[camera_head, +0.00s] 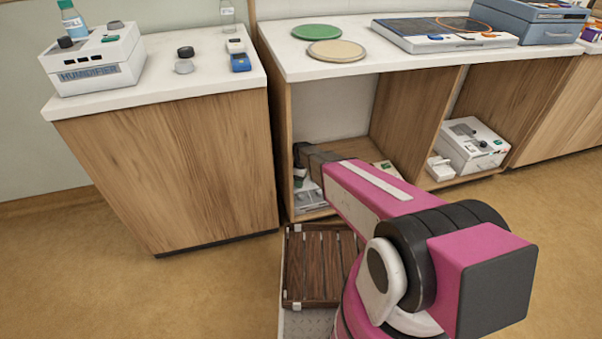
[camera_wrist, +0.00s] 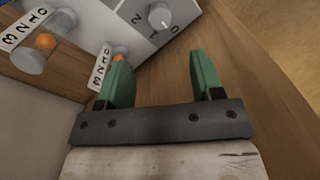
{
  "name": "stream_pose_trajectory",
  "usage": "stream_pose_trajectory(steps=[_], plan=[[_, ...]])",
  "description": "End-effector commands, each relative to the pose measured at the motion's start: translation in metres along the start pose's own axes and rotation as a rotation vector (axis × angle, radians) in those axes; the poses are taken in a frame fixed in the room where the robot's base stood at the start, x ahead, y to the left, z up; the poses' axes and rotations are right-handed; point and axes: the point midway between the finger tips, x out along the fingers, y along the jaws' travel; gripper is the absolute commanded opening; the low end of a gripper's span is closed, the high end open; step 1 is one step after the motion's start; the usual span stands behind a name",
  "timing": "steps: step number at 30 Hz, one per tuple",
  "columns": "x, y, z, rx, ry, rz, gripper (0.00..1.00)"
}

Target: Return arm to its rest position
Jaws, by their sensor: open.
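My gripper (camera_wrist: 160,82) shows in the wrist view with two green fingers spread apart and nothing between them. In the head view my pink arm reaches forward and left into the open lower compartment of the wooden cabinet (camera_head: 412,115). My gripper itself is hidden or hard to make out there. A white and grey device (camera_head: 311,194) sits low in that compartment, beside the arm.
A wooden slatted tray (camera_head: 318,265) lies in front of the cabinet, below my arm. A humidifier (camera_head: 95,62) stands on the left cabinet. Two discs, green (camera_head: 316,32) and beige (camera_head: 336,50), lie on the countertop. A white device (camera_head: 470,146) fills part of the right compartment. Floor at left is clear.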

Motion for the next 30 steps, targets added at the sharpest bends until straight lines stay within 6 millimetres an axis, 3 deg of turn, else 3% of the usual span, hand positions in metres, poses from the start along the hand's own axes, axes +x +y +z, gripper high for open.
stream_pose_trajectory(steps=[5, 8, 11, 21, 25, 30], plan=[[-0.001, 0.000, 0.001, 0.002, 0.000, 0.000, 0.60], [-0.011, -0.004, 0.010, 0.038, 0.001, 0.003, 0.60], [-0.039, -0.015, 0.035, 0.144, 0.004, 0.008, 0.60], [-0.185, -0.091, 0.175, 0.851, 0.022, 0.034, 0.60], [-0.222, -0.120, 0.213, 1.079, 0.030, 0.041, 0.60], [-0.245, -0.139, 0.237, 1.246, 0.035, 0.045, 0.60]])
